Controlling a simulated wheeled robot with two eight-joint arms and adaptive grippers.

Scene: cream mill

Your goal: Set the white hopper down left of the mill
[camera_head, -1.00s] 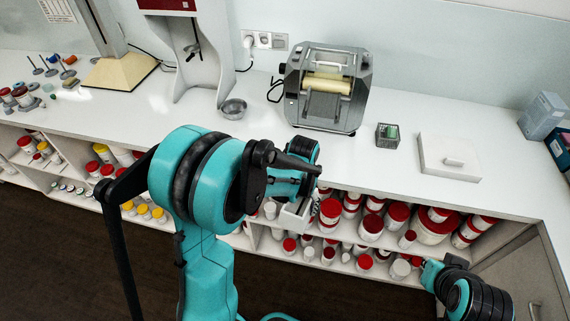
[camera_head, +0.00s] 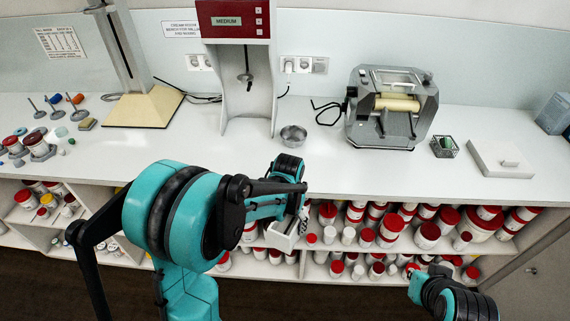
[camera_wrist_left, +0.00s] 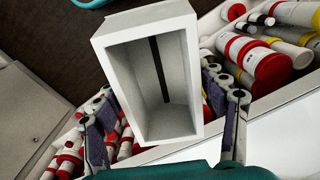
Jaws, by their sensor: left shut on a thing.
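The white hopper (camera_head: 284,238) is a small open box held in front of the counter's front edge, at about the height of the shelves. In the left wrist view the hopper (camera_wrist_left: 190,60) shows its open hollow inside, with a dark slot. My left gripper (camera_head: 299,221) is shut on it, with fingers at both sides in the left wrist view (camera_wrist_left: 163,105). The grey mill (camera_head: 389,128) with its cream roller stands on the counter, to the right of and behind the hopper.
A metal bowl (camera_head: 293,136) stands on the white counter (camera_head: 330,165) left of the mill, beside a mixer stand (camera_head: 248,90). A wire basket (camera_head: 444,147) and a white lidded block (camera_head: 501,160) are right of it. Red-lidded jars (camera_head: 391,224) fill the shelves below.

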